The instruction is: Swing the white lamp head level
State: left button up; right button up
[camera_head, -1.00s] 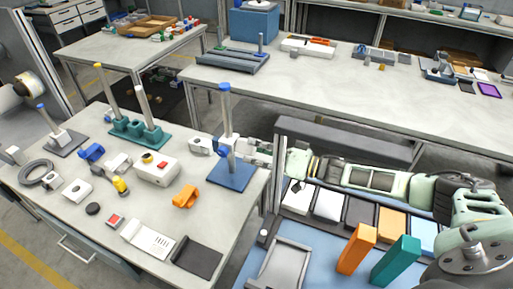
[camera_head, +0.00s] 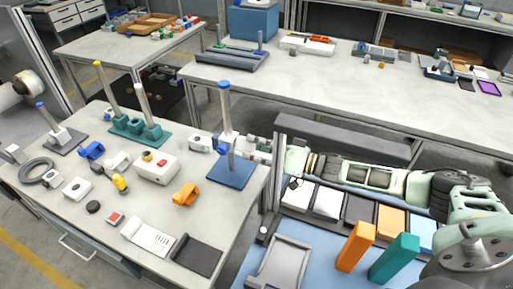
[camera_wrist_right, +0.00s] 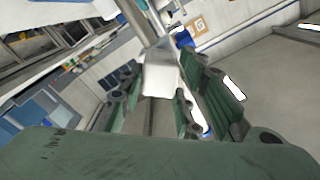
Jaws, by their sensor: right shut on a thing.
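The white lamp head (camera_head: 200,144) is a small block with a dark round face, on the left side of a blue-capped metal post (camera_head: 225,110). The post stands upright on a blue base plate (camera_head: 232,172). My right gripper (camera_head: 240,146) reaches in from the right at the height of the lamp head. In the right wrist view its green fingers are shut on a white block (camera_wrist_right: 162,72) beside the post (camera_wrist_right: 138,22), which looks like part of the lamp head. I cannot tell the lamp head's exact tilt. My left gripper is not in view.
A white box with a red button (camera_head: 156,167), an orange clamp (camera_head: 185,194) and a teal stand with posts (camera_head: 138,130) share the table. Orange (camera_head: 355,246) and teal (camera_head: 394,258) blocks stand below my right arm. The table's right edge lies close to the blue base.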

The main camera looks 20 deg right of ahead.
jog(key=m, duration=0.4)
jog(key=shift+m+p, duration=0.4)
jog(key=m, duration=0.5)
jog(key=shift+p, duration=0.3)
jog(key=shift+m, duration=0.3)
jog(key=o, duration=1.2)
jog(key=shift+c, duration=0.2)
jog(key=v, duration=1.2)
